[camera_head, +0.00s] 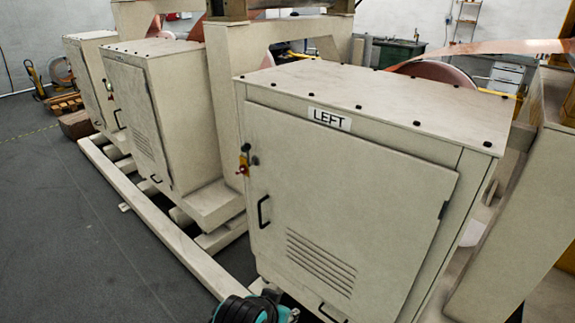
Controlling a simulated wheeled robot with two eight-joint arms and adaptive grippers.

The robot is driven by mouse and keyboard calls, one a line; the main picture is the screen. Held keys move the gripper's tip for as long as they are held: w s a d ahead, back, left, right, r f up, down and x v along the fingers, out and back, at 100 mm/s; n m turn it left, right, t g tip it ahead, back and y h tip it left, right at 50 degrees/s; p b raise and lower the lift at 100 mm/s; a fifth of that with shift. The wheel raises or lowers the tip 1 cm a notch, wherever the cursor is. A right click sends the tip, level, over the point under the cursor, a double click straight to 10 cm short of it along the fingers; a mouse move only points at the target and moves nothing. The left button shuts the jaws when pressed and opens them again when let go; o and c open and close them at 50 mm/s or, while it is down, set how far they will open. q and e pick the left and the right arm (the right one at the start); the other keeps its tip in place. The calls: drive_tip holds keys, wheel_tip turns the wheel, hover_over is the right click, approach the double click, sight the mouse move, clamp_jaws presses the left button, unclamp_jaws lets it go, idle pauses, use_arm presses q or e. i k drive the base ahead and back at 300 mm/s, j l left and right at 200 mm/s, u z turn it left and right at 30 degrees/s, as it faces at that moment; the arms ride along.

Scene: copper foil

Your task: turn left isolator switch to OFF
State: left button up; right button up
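The cabinet labelled LEFT (350,190) stands large in the middle and right of the head view, with its door shut. The isolator switch (243,164), small with yellow and red parts, sits at the cabinet's left front edge, above the door handle (263,211). It is too small to read its position or any ON/OFF marking. A teal and black part of my own arm shows at the bottom edge, below the cabinet's lower left corner and well apart from the switch. Neither of my grippers can be made out.
More cream cabinets (135,110) stand in a row at the back left. A low beam (165,225) runs along the floor before them. Open dark floor (60,220) lies to the left. A machine frame (530,220) stands close at the right.

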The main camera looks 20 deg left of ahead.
sight(243, 170)
drive_tip(key=u, duration=1.15)
drive_tip(key=i+j, duration=0.9)
drive_tip(key=j, duration=0.25)
